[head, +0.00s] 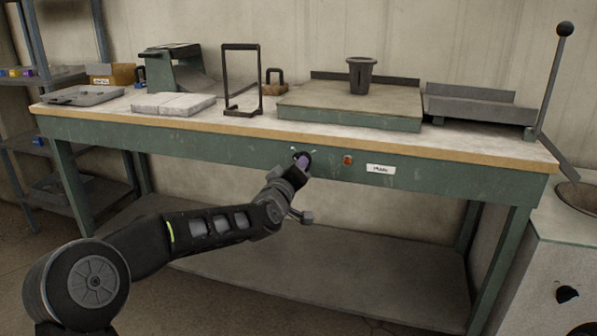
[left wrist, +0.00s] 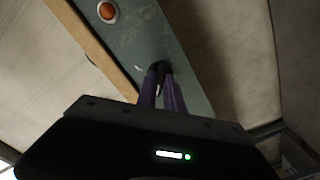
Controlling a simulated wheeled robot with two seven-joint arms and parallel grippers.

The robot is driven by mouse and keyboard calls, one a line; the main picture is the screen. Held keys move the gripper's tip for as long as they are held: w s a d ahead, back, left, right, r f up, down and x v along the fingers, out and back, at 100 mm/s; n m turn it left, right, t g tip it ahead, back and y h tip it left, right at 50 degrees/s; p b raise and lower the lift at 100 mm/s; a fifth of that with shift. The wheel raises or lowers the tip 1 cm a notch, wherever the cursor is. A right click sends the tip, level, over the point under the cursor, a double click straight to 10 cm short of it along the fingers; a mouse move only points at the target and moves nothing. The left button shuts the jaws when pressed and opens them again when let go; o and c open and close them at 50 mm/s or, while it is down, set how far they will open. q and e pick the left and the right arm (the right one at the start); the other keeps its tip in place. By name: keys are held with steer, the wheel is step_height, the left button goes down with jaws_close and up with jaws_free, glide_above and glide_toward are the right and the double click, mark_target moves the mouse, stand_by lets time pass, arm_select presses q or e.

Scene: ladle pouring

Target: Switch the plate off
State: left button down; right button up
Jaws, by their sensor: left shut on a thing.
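My left gripper (head: 303,161) is at the front apron of the green bench, its purple fingers pointing at the panel. It also shows in the left wrist view (left wrist: 164,88), shut on a small dark knob (left wrist: 161,70) on the green apron. The fingers cover most of the knob. An orange-red round lamp (head: 347,160) sits just right of the gripper and also shows in the left wrist view (left wrist: 107,11). I cannot tell if it is lit. A white label (head: 381,169) is further right. The low plate (head: 310,98) stands on the bench above, with a dark cup (head: 360,75) on it.
The bench top (head: 240,121) also holds a black frame (head: 228,80), a grey tray (head: 85,95), pale slabs (head: 170,104) and a metal trough (head: 470,106). A tall ball-topped lever (head: 552,80) stands at the right end. A lower shelf (head: 330,270) lies beneath.

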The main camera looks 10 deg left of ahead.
stand_by(0.3)
arm_select(q)
steer(key=c, duration=1.5)
jaws_free()
steer(key=shift+o, duration=0.2)
steer(key=s, duration=0.7)
steer(key=shift+s+a+p, duration=0.3)
steer(key=shift+s+p, duration=0.05)
steer(key=shift+s, duration=0.05)
